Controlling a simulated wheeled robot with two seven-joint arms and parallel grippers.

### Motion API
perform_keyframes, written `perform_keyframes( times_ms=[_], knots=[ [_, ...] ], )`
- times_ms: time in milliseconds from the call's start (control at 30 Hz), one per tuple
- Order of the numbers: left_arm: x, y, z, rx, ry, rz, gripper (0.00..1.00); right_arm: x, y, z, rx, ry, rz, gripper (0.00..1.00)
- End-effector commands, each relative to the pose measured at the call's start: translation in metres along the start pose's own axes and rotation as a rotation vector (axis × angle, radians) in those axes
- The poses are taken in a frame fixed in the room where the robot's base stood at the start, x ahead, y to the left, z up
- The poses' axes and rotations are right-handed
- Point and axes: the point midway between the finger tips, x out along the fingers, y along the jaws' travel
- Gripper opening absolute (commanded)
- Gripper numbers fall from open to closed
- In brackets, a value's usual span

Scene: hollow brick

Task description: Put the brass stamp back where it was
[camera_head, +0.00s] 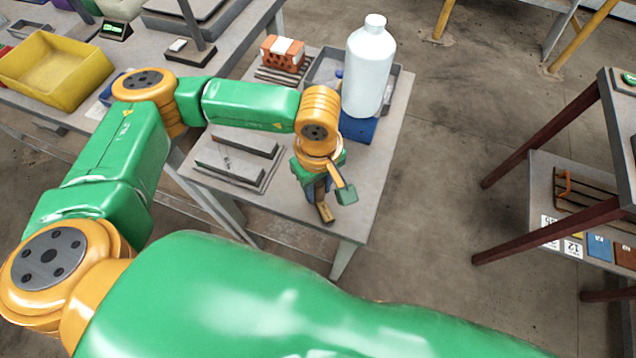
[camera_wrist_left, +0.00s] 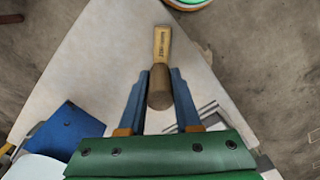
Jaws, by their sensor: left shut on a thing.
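The brass stamp (camera_wrist_left: 162,42) has a tan-gold end with small dark lettering and a brown rounded handle (camera_wrist_left: 160,90). My left gripper (camera_wrist_left: 158,92) is shut on the handle, its two blue fingers on either side. In the head view my left gripper (camera_head: 318,188) points down over the front corner of the grey table (camera_head: 290,215), with the stamp (camera_head: 326,212) at its tips. I cannot tell whether the stamp touches the table. My right gripper is not in view.
A large white bottle (camera_head: 369,70) stands by a blue block (camera_head: 358,126) behind the gripper. An orange hollow brick (camera_head: 282,52) rests on slats at the back. A grey plate with dark bars (camera_head: 230,172) lies left. A yellow bin (camera_head: 55,70) is on another table.

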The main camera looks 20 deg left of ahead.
Motion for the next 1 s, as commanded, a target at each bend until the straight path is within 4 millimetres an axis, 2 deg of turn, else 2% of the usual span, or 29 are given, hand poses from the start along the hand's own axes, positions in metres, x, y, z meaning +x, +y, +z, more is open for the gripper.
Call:
perform_keyframes(
  times_ms=[133,167,200,267,533,600,667,900,1000],
  knots=[
    [0.005,0.0,0.0,-0.001,0.0,0.001,0.0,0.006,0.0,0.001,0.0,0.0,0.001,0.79],
    [0.004,0.0,0.0,-0.001,0.0,0.0,0.37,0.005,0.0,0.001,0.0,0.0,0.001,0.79],
    [0.003,0.0,0.0,-0.001,0.0,0.0,0.48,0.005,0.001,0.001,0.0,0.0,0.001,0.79],
    [0.003,0.0,0.0,-0.001,0.0,0.0,0.62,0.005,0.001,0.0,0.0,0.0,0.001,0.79],
    [0.002,0.0,0.0,-0.001,0.0,0.0,0.62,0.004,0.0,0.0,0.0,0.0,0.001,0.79],
    [-0.006,0.0,0.0,-0.001,0.0,0.0,0.62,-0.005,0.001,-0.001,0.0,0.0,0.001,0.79],
    [-0.011,0.001,0.0,0.0,0.001,0.004,0.62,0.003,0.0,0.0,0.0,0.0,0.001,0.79],
    [-0.078,0.001,-0.001,0.001,0.004,0.007,0.62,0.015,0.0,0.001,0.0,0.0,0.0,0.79],
    [-0.101,0.001,0.0,0.001,0.002,0.004,0.62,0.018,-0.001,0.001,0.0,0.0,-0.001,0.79]
  ],
)
